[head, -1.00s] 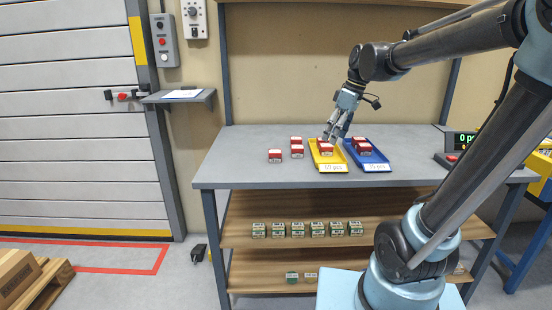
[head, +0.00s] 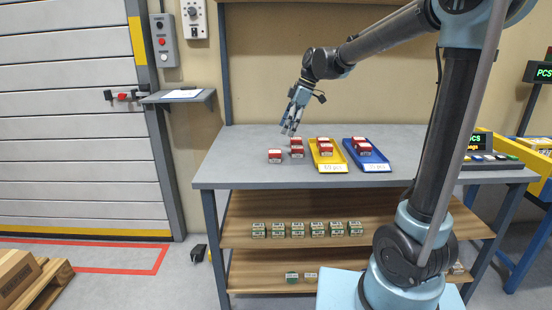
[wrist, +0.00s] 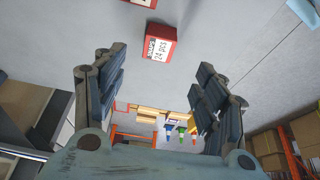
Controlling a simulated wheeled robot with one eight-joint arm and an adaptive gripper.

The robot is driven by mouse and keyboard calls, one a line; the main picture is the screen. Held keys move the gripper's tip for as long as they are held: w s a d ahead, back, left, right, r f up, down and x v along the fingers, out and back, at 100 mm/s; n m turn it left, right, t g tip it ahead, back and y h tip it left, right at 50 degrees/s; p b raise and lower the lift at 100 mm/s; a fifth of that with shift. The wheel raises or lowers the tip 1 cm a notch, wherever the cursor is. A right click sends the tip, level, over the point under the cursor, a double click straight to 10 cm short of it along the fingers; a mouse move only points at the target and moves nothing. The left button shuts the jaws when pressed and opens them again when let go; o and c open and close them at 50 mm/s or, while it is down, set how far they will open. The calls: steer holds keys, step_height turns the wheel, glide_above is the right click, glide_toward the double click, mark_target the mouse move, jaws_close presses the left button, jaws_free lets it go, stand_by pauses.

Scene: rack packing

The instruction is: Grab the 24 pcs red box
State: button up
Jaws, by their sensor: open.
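In the wrist view a red box (wrist: 155,48) with a white label reading "24 PCS" lies on the grey table, just beyond and between my fingers. My gripper (wrist: 154,76) is open and empty, with the box apart from both fingers. In the head view my gripper (head: 290,130) is above the table's left part, over or behind the loose red boxes. These are a front-left box (head: 274,156), a middle box (head: 297,153) and a rear box (head: 296,141). Their labels are too small to read there, so I cannot tell which is the 24 pcs one.
A yellow tray (head: 333,168) and a blue tray (head: 377,167) with red boxes stand right of the loose boxes. The grey table (head: 225,172) is clear at its left. Several green-and-white boxes (head: 297,230) line the shelf below. A display (head: 478,142) stands at the right.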

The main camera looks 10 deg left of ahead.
mark_target(275, 151)
steer(key=x, duration=0.6)
steer(key=shift+f, duration=0.1)
steer(key=shift+a+x, duration=0.1)
steer(key=shift+x, duration=1.3)
steer(key=shift+a+x, duration=0.15)
steer(key=shift+x, duration=1.25)
steer(key=shift+w, duration=0.1)
steer(key=c, duration=1.2)
